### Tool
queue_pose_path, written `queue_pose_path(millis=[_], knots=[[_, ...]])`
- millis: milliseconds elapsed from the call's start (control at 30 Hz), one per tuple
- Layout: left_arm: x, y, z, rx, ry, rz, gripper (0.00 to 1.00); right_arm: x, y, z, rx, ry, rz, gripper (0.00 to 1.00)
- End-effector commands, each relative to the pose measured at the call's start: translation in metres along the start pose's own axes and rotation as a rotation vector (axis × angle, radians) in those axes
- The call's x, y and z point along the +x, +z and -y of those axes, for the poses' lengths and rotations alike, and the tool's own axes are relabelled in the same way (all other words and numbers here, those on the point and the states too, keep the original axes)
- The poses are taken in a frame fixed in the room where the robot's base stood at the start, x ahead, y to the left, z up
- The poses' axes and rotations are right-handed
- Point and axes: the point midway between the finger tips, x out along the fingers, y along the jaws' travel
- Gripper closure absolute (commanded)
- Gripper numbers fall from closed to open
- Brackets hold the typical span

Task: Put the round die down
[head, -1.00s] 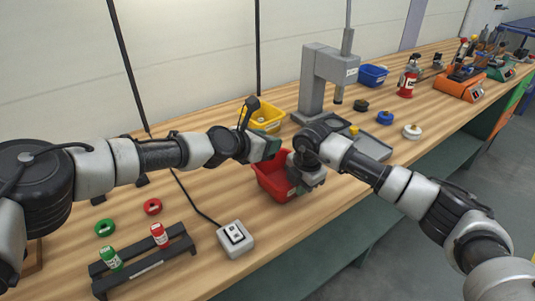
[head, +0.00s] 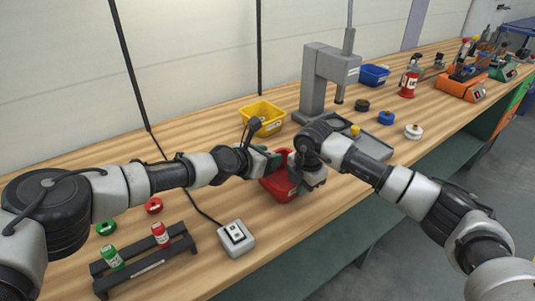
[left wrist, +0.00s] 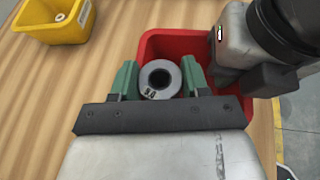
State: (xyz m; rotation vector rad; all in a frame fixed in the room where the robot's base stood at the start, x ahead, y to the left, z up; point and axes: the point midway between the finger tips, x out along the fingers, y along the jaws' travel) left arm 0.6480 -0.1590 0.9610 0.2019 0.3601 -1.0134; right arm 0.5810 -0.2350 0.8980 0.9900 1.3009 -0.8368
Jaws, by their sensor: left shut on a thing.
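The round die, a grey ring with a dark hole and a dark mark on its face (left wrist: 160,79), is between the green fingers of my left gripper (left wrist: 161,72) in the left wrist view. That gripper is shut on it, over the red bin (left wrist: 163,38); I cannot tell its height above the bin floor. In the head view, my left gripper (head: 272,160) is at the left side of the red bin (head: 277,187), and the die is hidden. My right gripper (head: 309,174) is at the bin's right side; its fingertips are not clear.
A yellow bin (head: 264,118) stands behind, with a small ring visible inside it in the left wrist view. A grey press (head: 313,85) stands to the right. A switch box (head: 236,239) and a black rack (head: 145,263) are in front on the left.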

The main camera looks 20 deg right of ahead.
Motion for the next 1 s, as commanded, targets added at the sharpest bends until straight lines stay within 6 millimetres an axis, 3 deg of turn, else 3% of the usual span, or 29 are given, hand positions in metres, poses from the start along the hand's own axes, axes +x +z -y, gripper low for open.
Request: queue_pose_path(millis=[67,100,267,667,1000], knots=[[0.000,0.002,0.000,0.001,0.001,0.003,0.96,0.000,0.000,0.000,0.000,-0.001,0.000,1.00],[0.000,0.000,0.000,0.001,0.000,0.000,0.51,0.001,0.000,0.000,0.000,-0.001,0.000,1.00],[0.000,0.000,0.000,0.000,0.000,0.000,0.29,0.001,0.000,0.000,0.000,-0.001,0.000,1.00],[-0.004,0.010,-0.001,0.004,0.001,0.002,0.29,0.000,0.000,0.000,0.000,-0.001,0.000,1.00],[-0.050,0.012,-0.001,0.002,0.001,0.000,0.29,0.000,0.000,0.000,0.000,-0.001,0.001,1.00]])
